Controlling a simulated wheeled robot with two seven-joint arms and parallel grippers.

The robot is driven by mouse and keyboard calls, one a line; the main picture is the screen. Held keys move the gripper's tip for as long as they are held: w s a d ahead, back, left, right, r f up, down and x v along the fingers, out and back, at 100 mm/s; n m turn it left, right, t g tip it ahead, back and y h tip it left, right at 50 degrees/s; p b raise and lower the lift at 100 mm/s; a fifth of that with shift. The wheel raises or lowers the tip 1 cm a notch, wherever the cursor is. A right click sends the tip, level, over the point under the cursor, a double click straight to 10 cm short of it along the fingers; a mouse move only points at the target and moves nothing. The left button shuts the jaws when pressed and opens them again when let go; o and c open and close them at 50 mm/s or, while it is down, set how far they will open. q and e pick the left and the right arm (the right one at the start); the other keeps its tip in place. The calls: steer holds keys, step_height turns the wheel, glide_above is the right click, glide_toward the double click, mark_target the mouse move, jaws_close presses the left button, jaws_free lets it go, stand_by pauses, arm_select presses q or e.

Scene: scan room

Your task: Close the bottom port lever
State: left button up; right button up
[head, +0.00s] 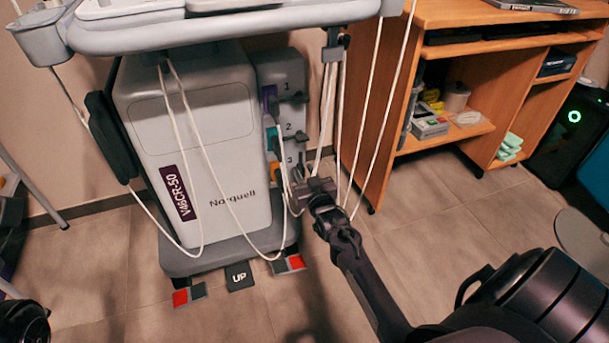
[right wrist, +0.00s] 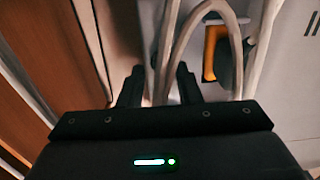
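The grey port panel (head: 290,75) on the right side of the white machine (head: 215,185) carries ports numbered 1, 2 and 3 from top to bottom. The bottom port, 3, has an orange connector (head: 274,172); it also shows in the right wrist view (right wrist: 211,52), with a dark part (right wrist: 226,62), possibly the lever, beside it. My gripper and cables partly hide the bottom lever in the head view. My right gripper (head: 306,190) is just below and right of port 3. Its two fingers (right wrist: 158,85) are apart, with pale cables passing in front of or between them. My left gripper is not in view.
White cables (head: 385,100) hang in loops before the panel and around my right gripper. A wooden desk (head: 380,120) with shelves stands close on the right. Foot pedals (head: 240,277) lie at the machine's base. The floor right of the gripper is clear.

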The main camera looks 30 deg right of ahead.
jaws_close()
